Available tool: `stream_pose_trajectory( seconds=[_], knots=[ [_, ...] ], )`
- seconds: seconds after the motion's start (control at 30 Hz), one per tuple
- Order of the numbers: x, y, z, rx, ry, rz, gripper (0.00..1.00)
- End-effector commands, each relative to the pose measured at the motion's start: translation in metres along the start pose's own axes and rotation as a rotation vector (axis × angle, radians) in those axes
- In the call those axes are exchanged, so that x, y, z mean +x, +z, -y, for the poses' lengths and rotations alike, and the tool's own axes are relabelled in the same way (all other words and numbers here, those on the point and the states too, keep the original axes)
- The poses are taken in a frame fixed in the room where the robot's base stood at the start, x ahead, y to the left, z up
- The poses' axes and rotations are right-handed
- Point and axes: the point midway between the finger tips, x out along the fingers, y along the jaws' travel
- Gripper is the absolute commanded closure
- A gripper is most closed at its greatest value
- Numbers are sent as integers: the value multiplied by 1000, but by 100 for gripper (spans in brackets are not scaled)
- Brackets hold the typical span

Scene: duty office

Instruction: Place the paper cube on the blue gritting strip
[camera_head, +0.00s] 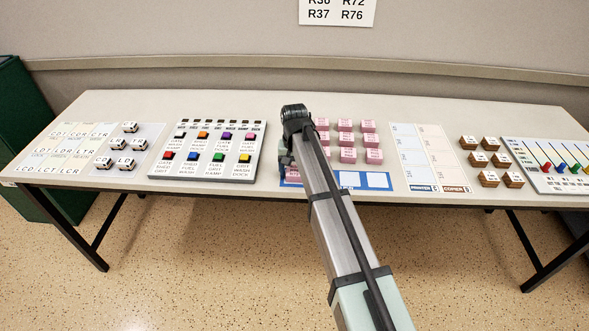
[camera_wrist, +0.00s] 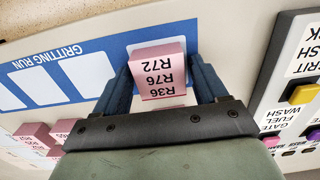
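The paper cube (camera_wrist: 160,72) is pink and printed with R72, R76 and R36. In the wrist view it sits between the two blue fingers of my gripper (camera_wrist: 160,65), which press close on both sides of it. The blue gritting strip (camera_wrist: 120,45), labelled GRITTING RUN with white cells, lies under the cube's end. In the head view the cube (camera_head: 291,175) shows at the left end of the strip (camera_head: 380,188), beside my gripper (camera_head: 284,160). My arm hides part of the strip. Whether the cube touches the strip is hard to tell.
Several other pink cubes (camera_head: 347,140) stand in rows just behind the strip. A button panel (camera_head: 212,150) is close on the left. To the right are white and cream strips (camera_head: 430,158), wooden blocks (camera_head: 487,160) and a slider panel (camera_head: 560,165). The strip's right part is bare.

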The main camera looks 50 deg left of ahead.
Motion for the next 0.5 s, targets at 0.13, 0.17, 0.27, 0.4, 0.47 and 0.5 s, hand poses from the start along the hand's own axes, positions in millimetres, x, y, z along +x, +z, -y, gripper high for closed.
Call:
stream_pose_trajectory(
  seconds=[0.13,0.17,0.27,0.4,0.47,0.5],
  knots=[
    [0,0,0,0,0,0,20],
    [0,0,0,0,0,0,20],
    [0,0,0,0,0,0,20],
    [-5,0,0,0,0,-1,20],
    [-10,0,0,0,0,-2,20],
    [-15,-1,0,0,-1,-2,20]
  ],
)
